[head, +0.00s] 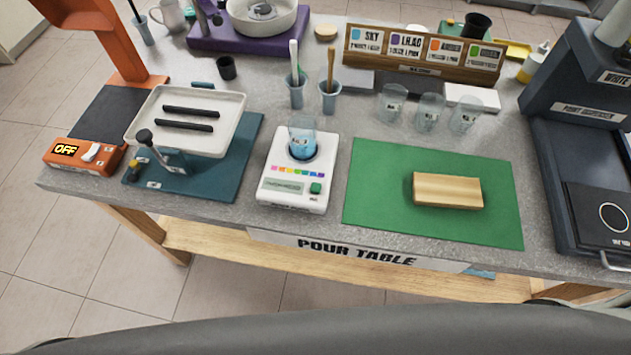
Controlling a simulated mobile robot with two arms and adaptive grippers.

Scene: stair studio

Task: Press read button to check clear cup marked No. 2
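A white reader device (267,195) stands at the front middle of the table. It has a small display, a row of coloured marks and a green button (315,188) at its front right corner. A clear cup holding blue liquid (302,139) stands upright on the dark round spot of the reader; its label is too small to read surely. Three clear cups, the left one (392,103), the middle one (429,112) and the right one (464,115), stand in a row behind the green mat and look empty. Neither of my grippers is in view.
A green mat (365,205) with a wooden block (447,191) lies right of the reader. A white tray (228,138) with two dark bars is on the left. A colour-card rack (421,70) and two brush holders stand behind. A dark machine (575,150) fills the right.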

